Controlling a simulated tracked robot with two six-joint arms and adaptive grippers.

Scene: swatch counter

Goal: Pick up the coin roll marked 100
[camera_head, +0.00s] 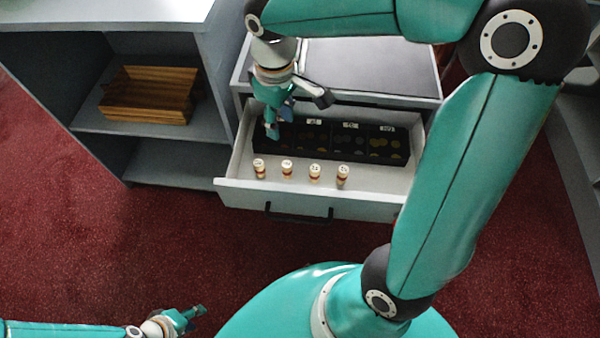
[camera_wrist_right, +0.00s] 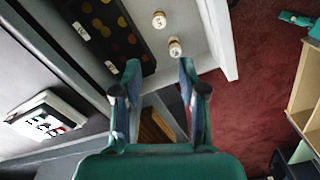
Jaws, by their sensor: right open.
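Several coin rolls stand upright in a row at the front of the open drawer (camera_head: 380,180): the leftmost (camera_head: 259,168), a second (camera_head: 287,168), a third (camera_head: 315,171) and the rightmost (camera_head: 343,175). Their top marks are too small to read surely, so I cannot tell which is 100. My right gripper (camera_head: 279,122) is over the drawer's left part, above and behind the rolls, open and empty. In the wrist view its fingers (camera_wrist_right: 160,72) are apart, with two rolls (camera_wrist_right: 159,20) (camera_wrist_right: 175,48) beyond them. My left gripper (camera_head: 193,317) is at lower left, away from the drawer.
A dark coin tray (camera_head: 345,125) with labelled compartments lies behind the rolls. The drawer handle (camera_head: 298,216) sticks out in front. A shelf unit (camera_head: 85,115) with wooden boxes (camera_head: 152,93) stands left. My right arm passes over the drawer's right side.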

